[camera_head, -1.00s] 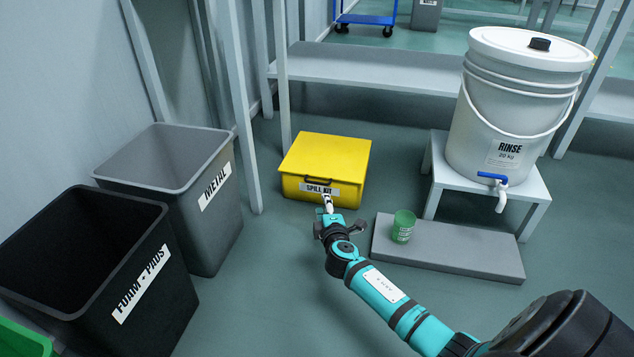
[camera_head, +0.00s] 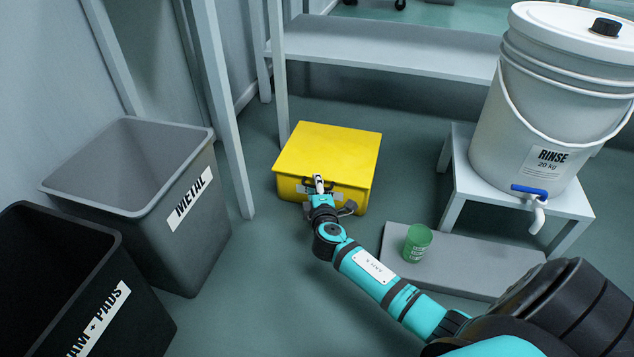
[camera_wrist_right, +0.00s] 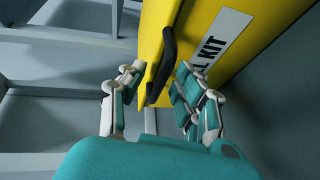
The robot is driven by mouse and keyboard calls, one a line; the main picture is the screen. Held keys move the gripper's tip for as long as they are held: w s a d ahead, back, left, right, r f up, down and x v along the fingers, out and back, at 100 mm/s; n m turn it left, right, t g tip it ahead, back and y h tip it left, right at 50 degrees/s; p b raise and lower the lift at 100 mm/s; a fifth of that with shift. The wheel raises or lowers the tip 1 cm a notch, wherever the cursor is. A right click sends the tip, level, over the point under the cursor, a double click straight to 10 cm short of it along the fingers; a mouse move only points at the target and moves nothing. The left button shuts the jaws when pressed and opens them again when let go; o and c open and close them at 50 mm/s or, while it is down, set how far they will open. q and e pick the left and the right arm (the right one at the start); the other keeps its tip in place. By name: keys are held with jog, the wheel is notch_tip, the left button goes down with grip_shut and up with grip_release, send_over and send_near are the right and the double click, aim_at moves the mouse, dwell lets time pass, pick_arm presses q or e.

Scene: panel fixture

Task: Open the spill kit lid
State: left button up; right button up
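The yellow spill kit (camera_head: 330,150) is a low box on the floor with its lid down. Its front and part of the label show in the right wrist view (camera_wrist_right: 208,25). A black handle (camera_wrist_right: 166,58) is on its front. My right gripper (camera_head: 319,184) is at the front of the kit, in front of the handle and label. In the wrist view my right gripper (camera_wrist_right: 158,85) is open, with one finger on each side of the handle and space between the fingers and the bar. My left gripper is not in view.
A grey bin marked METAL (camera_head: 190,240) and a black bin (camera_head: 135,315) stand at the left. A green cup (camera_head: 417,241) stands on a low grey slab (camera_head: 465,268) at the right. A RINSE bucket (camera_head: 525,120) sits on a stand. Grey shelf posts (camera_head: 222,120) rise left of the kit.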

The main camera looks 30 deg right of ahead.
grip_shut()
dwell(0.4)
jog(key=shift+r, duration=0.1)
